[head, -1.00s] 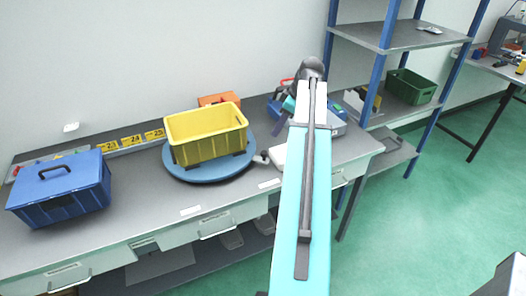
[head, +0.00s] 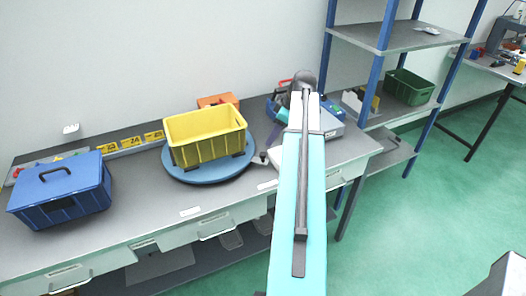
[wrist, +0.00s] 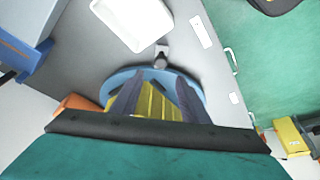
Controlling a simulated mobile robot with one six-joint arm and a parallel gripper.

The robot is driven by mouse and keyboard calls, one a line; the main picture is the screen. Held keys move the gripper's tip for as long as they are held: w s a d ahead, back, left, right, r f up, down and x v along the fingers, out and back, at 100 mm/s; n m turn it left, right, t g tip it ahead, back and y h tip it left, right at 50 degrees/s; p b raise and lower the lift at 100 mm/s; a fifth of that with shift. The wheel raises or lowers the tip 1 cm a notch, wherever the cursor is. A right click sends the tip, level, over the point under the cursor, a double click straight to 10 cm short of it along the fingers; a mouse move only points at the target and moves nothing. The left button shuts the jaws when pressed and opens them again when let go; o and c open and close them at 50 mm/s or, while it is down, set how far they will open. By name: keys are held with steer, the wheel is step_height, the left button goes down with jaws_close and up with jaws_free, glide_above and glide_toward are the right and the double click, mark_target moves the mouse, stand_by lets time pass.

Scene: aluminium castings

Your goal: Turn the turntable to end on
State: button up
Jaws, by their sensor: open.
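The turntable (head: 205,174) is a round blue disc on the grey bench, carrying a yellow crate (head: 205,150). A small dark knob or lever (head: 262,157) sticks out at its right edge. In the wrist view the turntable (wrist: 190,80) lies beyond my fingers, with the lever (wrist: 162,55) at its rim and the yellow crate (wrist: 157,102) partly hidden. My gripper (wrist: 157,88) is open and empty, its two dark fingers apart in front of the crate. I cannot tell its height over the disc. In the head view my arm hides much of it.
A blue toolbox (head: 60,190) stands at the bench's left end. An orange box (head: 217,99) is behind the crate. Yellow number labels (head: 131,141) line the back. A white tray (wrist: 133,22) lies near the lever. Shelving (head: 385,38) with a green bin (head: 409,87) stands right.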

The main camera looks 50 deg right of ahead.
mark_target(262, 154)
steer(key=shift+p+x, duration=1.5)
steer(key=shift+x, duration=3.5)
jaws_close()
steer(key=shift+s+a, duration=0.15)
steer(key=shift+a, duration=0.2)
steer(key=shift+d, duration=0.2)
steer(key=shift+a, duration=0.15)
